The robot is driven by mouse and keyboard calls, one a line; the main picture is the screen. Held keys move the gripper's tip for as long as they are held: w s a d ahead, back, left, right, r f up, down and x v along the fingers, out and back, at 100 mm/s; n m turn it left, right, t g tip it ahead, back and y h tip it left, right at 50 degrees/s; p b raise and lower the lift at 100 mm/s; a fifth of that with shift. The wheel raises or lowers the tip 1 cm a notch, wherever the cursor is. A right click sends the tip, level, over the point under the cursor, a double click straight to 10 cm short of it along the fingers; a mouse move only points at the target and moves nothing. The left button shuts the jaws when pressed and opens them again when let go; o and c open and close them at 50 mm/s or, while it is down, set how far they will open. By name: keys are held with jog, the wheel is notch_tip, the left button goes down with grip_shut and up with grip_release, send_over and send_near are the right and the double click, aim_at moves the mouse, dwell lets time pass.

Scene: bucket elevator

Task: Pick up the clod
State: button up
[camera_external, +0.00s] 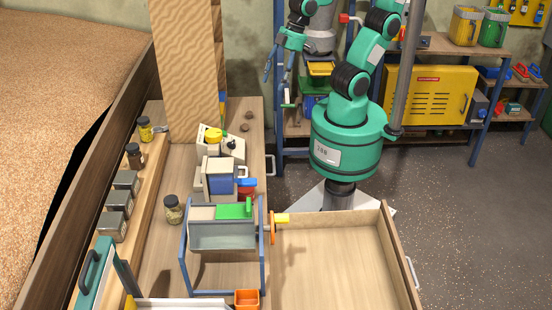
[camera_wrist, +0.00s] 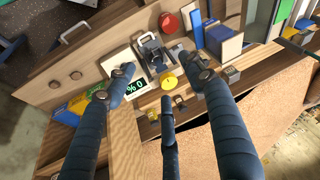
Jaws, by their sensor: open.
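Two small brown lumps, which look like clods, lie on the wooden bench top near its right edge. The upper clod (camera_external: 247,115) and the lower clod (camera_external: 244,128) are a short way apart. In the wrist view they show at the left, as a clod (camera_wrist: 76,75) and another clod (camera_wrist: 54,84). I cannot tell which one the task means. My gripper (camera_external: 281,76) is open and empty, in the air up and to the right of the clods in the external view. In the wrist view its three dark fingers (camera_wrist: 157,82) are spread, with neither lump between them.
A device with a display (camera_wrist: 135,88) and yellow knob (camera_wrist: 169,82) stands close to the clods. A tall wooden-textured column (camera_external: 188,70) rises to their left. A blue-framed machine (camera_external: 224,235) and an open drawer (camera_external: 325,265) are nearer the camera. A shelf stands behind my gripper.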

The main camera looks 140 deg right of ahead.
jog(key=w+d+f+m+g, duration=0.15)
jog(key=d+f+m, duration=0.45)
jog(key=d, duration=0.6)
jog(key=m+g+y+b, duration=0.1)
jog(key=m+g+b, duration=0.15)
jog(key=m, duration=1.05)
send_over(245, 125)
notch_tip(245, 125, down, 23)
jog(key=shift+f+p, duration=0.15)
jog(key=shift+p, duration=0.3)
jog(key=shift+f, duration=0.1)
jog(key=shift+f+b, duration=0.9)
jog(key=shift+f, duration=3.3)
jog(key=shift+f+b, duration=0.85)
jog(key=shift+f, duration=1.75)
